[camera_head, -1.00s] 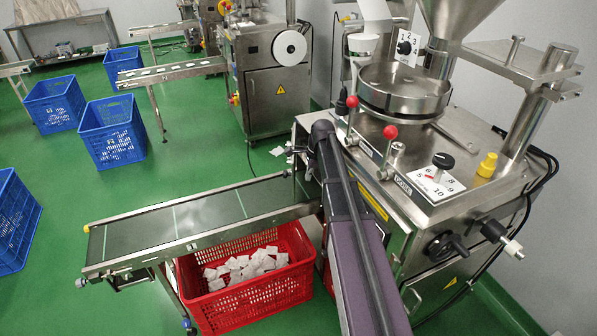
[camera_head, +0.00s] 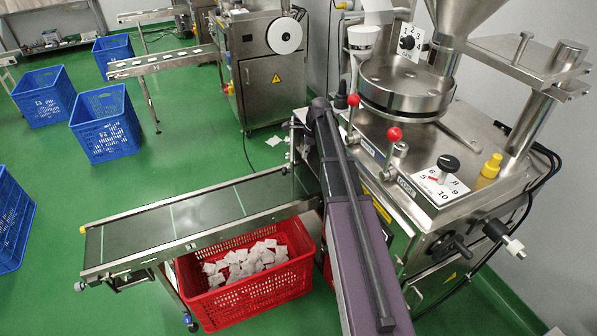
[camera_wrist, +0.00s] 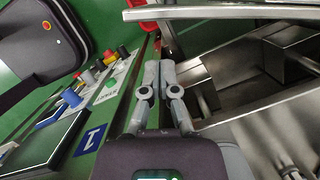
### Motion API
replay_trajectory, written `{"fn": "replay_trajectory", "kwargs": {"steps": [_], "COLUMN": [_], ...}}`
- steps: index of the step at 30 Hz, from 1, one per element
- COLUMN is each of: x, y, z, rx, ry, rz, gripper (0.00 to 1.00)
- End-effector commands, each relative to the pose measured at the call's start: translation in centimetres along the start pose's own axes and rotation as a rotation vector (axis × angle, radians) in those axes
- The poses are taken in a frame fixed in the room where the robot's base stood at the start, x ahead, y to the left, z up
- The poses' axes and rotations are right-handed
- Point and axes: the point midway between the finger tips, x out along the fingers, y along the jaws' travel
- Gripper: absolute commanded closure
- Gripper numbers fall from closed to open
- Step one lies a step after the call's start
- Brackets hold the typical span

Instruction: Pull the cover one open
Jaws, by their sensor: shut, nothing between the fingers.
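My gripper (camera_wrist: 158,82) shows in the wrist view with its two fingers together and nothing between them. The fingers point up the picture, along the edge between a control panel (camera_wrist: 115,98) and a steel recess (camera_wrist: 235,65) of a machine. A blue label with a white 1 (camera_wrist: 90,139) is on the panel, left of the gripper. I cannot tell for certain which surface is cover one, or whether the fingers touch anything. In the head view, the packing machine (camera_head: 425,210) stands at the right, and my arm hides part of its front. My gripper is hidden there.
A conveyor (camera_head: 205,215) runs left from the machine, above a red crate (camera_head: 270,290) of teabags. Several blue crates, including one near the middle left (camera_head: 105,130), stand on the green floor. Buttons (camera_wrist: 88,76) and a dark screen (camera_wrist: 45,140) are left of the gripper.

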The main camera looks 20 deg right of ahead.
Motion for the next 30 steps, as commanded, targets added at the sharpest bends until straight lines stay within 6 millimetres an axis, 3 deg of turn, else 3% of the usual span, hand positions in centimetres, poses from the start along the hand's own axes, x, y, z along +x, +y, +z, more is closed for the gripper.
{"fn": "replay_trajectory", "kwargs": {"steps": [14, 30], "x": [0.5, 4.3], "y": [0.0, 0.0], "z": [-0.1, -0.2], "rx": [0.000, 0.001], "ry": [0.000, 0.000], "rz": [0.000, 0.000], "gripper": [1.00, 1.00]}}
